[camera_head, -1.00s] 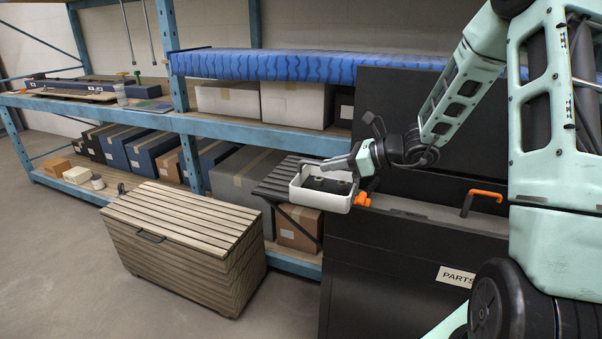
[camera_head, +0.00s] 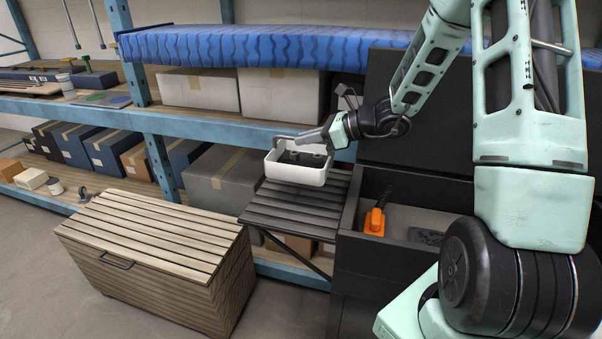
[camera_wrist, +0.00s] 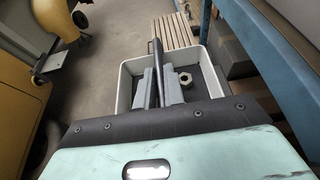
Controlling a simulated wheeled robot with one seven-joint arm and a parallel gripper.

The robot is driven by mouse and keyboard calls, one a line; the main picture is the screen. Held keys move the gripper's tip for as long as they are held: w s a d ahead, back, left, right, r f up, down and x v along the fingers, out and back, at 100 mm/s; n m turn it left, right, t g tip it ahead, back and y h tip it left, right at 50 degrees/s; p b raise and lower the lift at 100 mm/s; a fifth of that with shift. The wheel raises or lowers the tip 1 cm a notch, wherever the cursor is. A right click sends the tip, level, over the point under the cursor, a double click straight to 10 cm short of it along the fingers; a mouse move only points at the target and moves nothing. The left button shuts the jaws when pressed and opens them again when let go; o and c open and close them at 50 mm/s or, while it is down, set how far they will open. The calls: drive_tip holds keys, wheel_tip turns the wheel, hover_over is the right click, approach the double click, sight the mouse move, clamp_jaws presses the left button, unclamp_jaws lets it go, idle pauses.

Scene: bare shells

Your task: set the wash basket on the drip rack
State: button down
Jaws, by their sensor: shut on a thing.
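The wash basket (camera_head: 295,174) is a white, open-topped tray with a dark floor and a grey handle. My gripper (camera_head: 313,137) is shut on its handle and holds it level. The drip rack (camera_head: 290,211) is a black slatted shelf on the left side of the black washer. The basket is in front of the rack's far part in the head view; I cannot tell whether it touches the slats. In the wrist view the basket (camera_wrist: 124,90) surrounds my gripper's fingers (camera_wrist: 160,83), with a brass-coloured nut (camera_wrist: 186,78) inside.
The black washer (camera_head: 352,262) has an open basin with an orange-handled brush (camera_head: 375,218). A slatted wooden chest (camera_head: 150,255) stands left of the rack. Blue shelving (camera_head: 200,127) with boxes and a blue roll (camera_head: 240,47) runs behind. The rack's near slats are bare.

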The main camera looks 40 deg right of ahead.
sight(307, 165)
drive_tip(key=shift+f, duration=3.9)
drive_tip(key=shift+f, duration=0.2)
drive_tip(key=c, duration=1.5)
unclamp_jaws()
drive_tip(key=shift+r, duration=0.1)
drive_tip(key=shift+r, duration=0.1)
